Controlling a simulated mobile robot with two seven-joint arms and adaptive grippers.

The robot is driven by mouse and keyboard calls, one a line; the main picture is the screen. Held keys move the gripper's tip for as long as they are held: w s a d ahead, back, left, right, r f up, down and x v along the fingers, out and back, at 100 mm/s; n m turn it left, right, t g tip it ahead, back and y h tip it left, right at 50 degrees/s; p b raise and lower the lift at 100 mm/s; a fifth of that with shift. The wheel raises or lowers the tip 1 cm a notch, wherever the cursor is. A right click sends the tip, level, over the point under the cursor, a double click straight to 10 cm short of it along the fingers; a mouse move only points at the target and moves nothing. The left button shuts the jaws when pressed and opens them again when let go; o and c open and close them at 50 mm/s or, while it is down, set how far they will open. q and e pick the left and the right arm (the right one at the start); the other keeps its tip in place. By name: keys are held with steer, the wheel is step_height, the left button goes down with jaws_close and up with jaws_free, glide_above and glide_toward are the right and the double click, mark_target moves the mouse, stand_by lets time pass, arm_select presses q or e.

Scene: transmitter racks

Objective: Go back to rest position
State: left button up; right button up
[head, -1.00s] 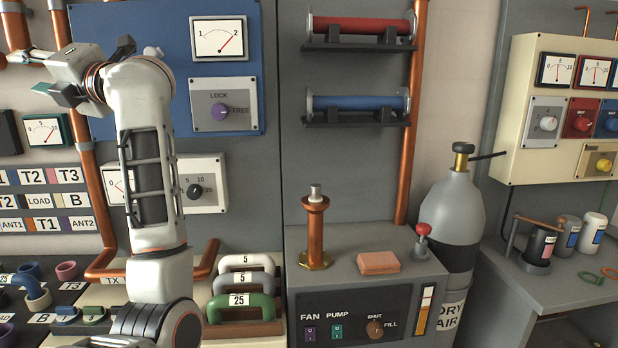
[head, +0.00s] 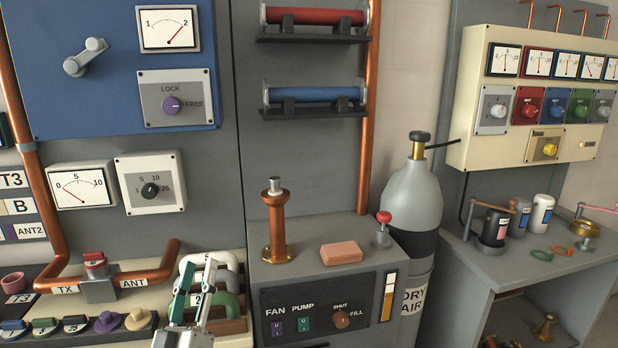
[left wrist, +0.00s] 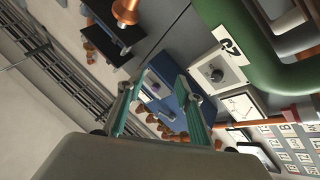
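My left gripper (head: 194,282) is low at the bottom edge of the head view, in front of the rack of looped handles (head: 228,279). Its two teal-edged fingers point up. In the left wrist view the fingers (left wrist: 160,98) stand apart with nothing between them, so it is open and empty. A large green loop (left wrist: 262,55) shows close by at the upper right there. The rest of the left arm is mostly below the head view. My right gripper is in neither view.
A blue panel (head: 60,110) with a grey crank handle (head: 86,57) is at upper left. A copper post (head: 276,228) and pink block (head: 341,253) stand on the grey cabinet. A gas cylinder (head: 411,195) stands right of it, beside a side bench (head: 500,258).

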arm_select(q)
steer(key=s+d+f+m+g+h, duration=0.1)
steer(key=s+d+f+m+g, duration=0.3)
steer(key=f, duration=0.6)
steer(key=s+a+f+m+g+h, duration=0.1)
steer(key=s+f+g, duration=0.2)
steer(key=s+f, duration=0.45)
steer(key=s+d+f+m+g+h, duration=0.1)
steer(key=s+d+f+m+g, duration=0.15)
steer(key=f, duration=0.85)
steer(key=s+a+f+g, duration=0.1)
steer(key=s+f+g, duration=0.1)
steer(key=s+f, duration=0.3)
steer(key=s+a+f+m+g+y, duration=0.1)
steer(key=s+a+f+g, duration=0.1)
steer(key=s+f, duration=0.3)
steer(key=shift+s+a+f, duration=0.25)
steer(key=shift+s+f, duration=0.05)
steer(key=shift+s, duration=0.75)
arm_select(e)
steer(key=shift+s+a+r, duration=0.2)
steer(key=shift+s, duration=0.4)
arm_select(q)
steer(key=shift+m+g, duration=0.25)
